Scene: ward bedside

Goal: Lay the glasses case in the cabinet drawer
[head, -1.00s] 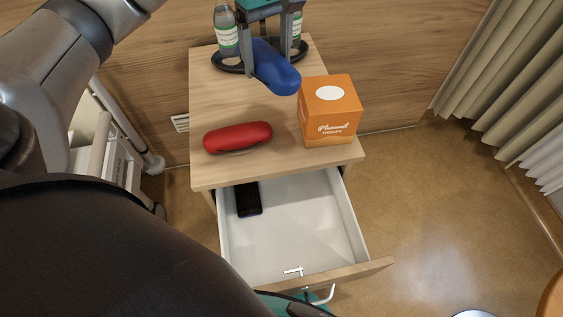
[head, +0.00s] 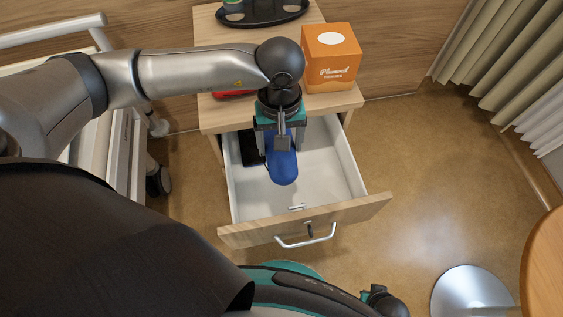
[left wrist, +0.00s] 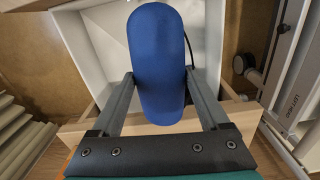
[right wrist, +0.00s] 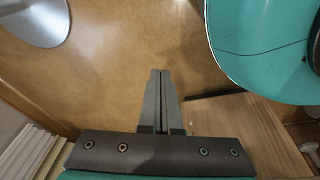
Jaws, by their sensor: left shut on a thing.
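My left gripper (head: 281,148) is shut on a blue glasses case (head: 283,167), with one finger on each side of it. The case also shows between the fingers in the left wrist view (left wrist: 157,65). The gripper and case are over the open cabinet drawer (head: 336,184); I cannot tell the exact height above its floor. The white drawer interior shows behind the case in the left wrist view (left wrist: 95,50). My right gripper (right wrist: 158,74) is shut and empty, away from the cabinet over the floor.
A dark phone (head: 249,148) lies at the drawer's back left. A red case (head: 232,94), mostly hidden by my arm, and an orange tissue box (head: 331,58) are on the cabinet top. A black tray (head: 263,14) is behind them. The drawer's right part is clear.

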